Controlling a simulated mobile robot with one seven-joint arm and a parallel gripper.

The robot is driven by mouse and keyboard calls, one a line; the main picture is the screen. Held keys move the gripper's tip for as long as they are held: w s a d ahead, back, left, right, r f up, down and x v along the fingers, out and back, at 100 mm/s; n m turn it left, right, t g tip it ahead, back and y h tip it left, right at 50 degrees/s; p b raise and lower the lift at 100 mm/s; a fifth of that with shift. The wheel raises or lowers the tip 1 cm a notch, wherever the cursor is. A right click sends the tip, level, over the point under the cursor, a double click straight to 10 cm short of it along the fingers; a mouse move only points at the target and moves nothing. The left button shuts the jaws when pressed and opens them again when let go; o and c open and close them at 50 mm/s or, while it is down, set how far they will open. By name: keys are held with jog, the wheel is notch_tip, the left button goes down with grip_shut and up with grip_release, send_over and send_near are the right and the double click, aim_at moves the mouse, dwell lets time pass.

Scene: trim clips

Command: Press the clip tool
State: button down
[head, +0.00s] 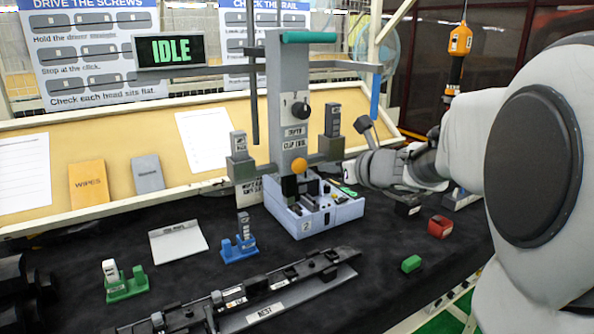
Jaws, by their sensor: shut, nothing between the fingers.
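The clip tool (291,110) is a tall grey post with a teal top bar, a black dial and an orange knob low on its front. Its label is small and hard to read. Below its head sits a pale blue-white tray (322,214) marked 2, holding small dark parts. My gripper (352,173) is at the end of my white arm, which reaches in from the right. It is shut and empty, close to the right of the tool's lower head. Its fingertips are small and partly hidden, so I cannot tell whether they touch anything.
A dark nest rail (285,292) lies across the front. Green (126,284) and blue (240,249) clip holders stand at left. Red (440,226) and green (411,264) blocks lie at right. A screen (170,51) reads IDLE. An orange hand tool (460,41) hangs at upper right.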

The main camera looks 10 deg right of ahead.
jog(key=shift+r+p, duration=0.45)
jog(key=shift+r, duration=0.75)
notch_tip(320, 180, down, 6)
jog(key=b, duration=0.5)
jog(key=r+p+v, duration=0.1)
jog(key=p+v, duration=0.1)
jog(key=v, duration=0.8)
jog(key=shift+p, duration=0.3)
